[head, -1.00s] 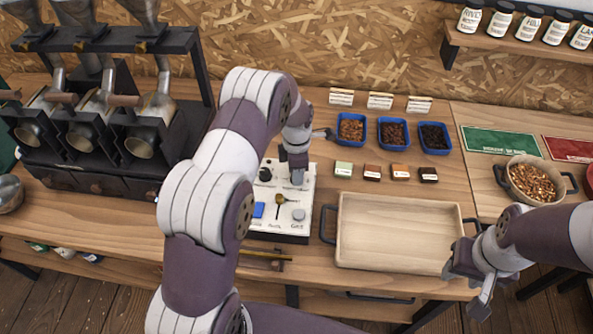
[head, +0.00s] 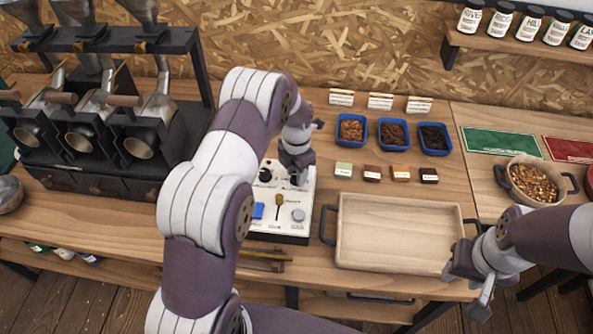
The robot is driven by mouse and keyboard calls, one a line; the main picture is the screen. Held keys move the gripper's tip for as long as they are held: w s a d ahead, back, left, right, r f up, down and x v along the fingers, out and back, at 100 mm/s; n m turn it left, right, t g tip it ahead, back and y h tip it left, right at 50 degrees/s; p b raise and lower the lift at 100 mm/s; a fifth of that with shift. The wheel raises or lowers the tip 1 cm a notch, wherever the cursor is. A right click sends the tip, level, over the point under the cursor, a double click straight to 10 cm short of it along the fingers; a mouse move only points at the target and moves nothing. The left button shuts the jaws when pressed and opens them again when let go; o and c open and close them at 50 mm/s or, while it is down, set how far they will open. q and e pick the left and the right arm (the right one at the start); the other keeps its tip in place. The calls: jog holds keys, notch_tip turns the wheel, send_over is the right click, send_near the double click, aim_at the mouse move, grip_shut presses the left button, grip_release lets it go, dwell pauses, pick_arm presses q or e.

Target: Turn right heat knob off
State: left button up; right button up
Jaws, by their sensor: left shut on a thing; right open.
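The white control box (head: 286,234) stands on the wooden table left of the tray. It carries a black knob (head: 265,174) at its upper left, a blue button (head: 258,211), a lever with a brass-coloured end (head: 279,202) and a grey round button (head: 298,215). My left gripper (head: 298,179) points down over the box's upper right, where the right heat knob would sit; the gripper hides that knob. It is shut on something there. My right gripper (head: 468,280) is open and empty at the tray's front right corner.
A wooden tray (head: 400,255) with dark handles lies right of the box. Blue bins (head: 351,141) of beans and several small blocks stand behind it. A black roaster rack (head: 120,180) is at left, a bean pan (head: 505,180) at right.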

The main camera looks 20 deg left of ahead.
pick_arm(q)
jog(key=shift+w+r, duration=0.1)
jog(key=o, duration=1)
jog(key=shift+r, duration=0.4)
notch_tip(320, 180, up, 12)
jog(key=shift+f+b, duration=0.1)
jog(key=shift+b, duration=0.35)
